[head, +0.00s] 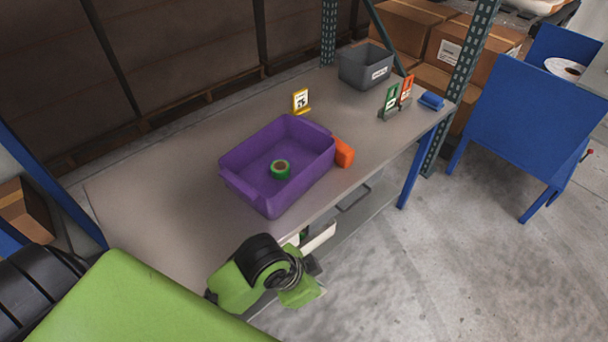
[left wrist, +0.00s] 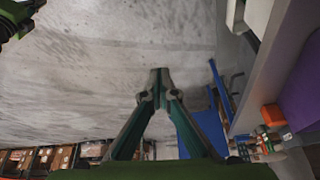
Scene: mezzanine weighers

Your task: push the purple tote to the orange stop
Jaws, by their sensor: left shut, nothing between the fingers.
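The purple tote (head: 250,191) stands upright on the grey table in the head view. A green roll with a brown centre (head: 281,169) lies inside it. The orange stop (head: 343,152) is right beside the tote's right-hand side; I cannot tell if they touch. In the left wrist view, the stop (left wrist: 272,115) and part of the tote (left wrist: 302,100) show at the right edge. My left gripper (left wrist: 160,78) is shut and empty, over the floor off the table's front side. In the head view its fingers are mostly hidden behind my wrist. My right gripper is not in view.
On the table (head: 180,180) stand a yellow sign (head: 300,101), a grey bin (head: 366,67), green and orange cards (head: 397,97) and a blue item (head: 431,101). A blue chair-like stand (head: 520,110) is at the right. The table left of the tote is clear.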

